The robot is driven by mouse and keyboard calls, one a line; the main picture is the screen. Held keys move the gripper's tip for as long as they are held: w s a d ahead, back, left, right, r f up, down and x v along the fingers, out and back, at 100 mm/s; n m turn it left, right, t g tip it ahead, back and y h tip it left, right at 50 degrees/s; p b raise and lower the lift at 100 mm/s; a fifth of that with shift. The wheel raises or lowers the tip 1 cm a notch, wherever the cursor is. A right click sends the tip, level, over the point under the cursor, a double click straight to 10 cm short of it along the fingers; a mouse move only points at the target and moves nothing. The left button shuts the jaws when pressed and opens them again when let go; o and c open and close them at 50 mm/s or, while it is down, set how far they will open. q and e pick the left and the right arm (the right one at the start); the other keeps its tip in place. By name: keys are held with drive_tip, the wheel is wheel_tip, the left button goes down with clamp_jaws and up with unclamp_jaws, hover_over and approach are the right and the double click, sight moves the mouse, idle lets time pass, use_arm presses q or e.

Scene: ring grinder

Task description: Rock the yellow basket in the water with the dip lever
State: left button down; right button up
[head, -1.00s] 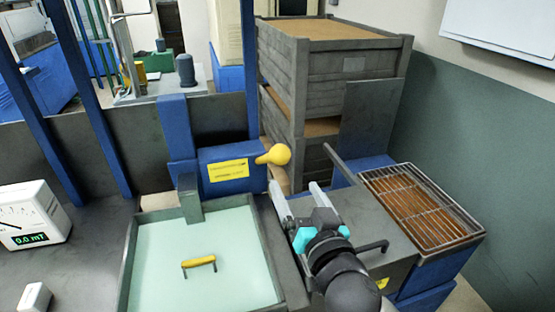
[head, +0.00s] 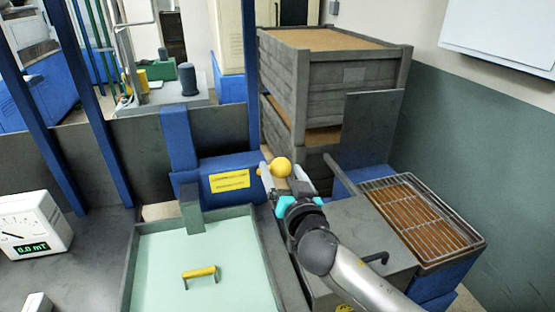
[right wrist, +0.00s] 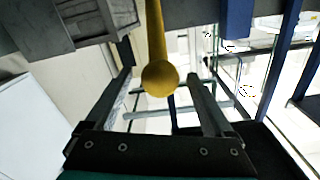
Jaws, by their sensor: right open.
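The dip lever with its yellow ball knob (head: 281,167) sticks out from a blue box (head: 230,178) with a yellow label, behind the tank. My right gripper (head: 281,170) is open, with its fingers to either side of the knob in the head view. In the right wrist view the knob (right wrist: 160,78) and its yellow stem show between the open fingers (right wrist: 160,85), with gaps on both sides. The tank (head: 268,250) holds pale green water. A yellow handle (head: 199,272) shows at the water; the basket body is hidden. My left gripper is not in view.
A meter (head: 35,225) reading 0.0 mT stands left of the tank. A wire-topped tray (head: 420,218) sits at the right beside a grey box with a dark handle (head: 376,259). Stacked grey crates (head: 330,85) stand behind. Blue posts rise at the left.

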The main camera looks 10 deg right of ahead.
drive_tip(key=shift+w+a, duration=0.1)
drive_tip(key=shift+w, duration=2.15)
clamp_jaws()
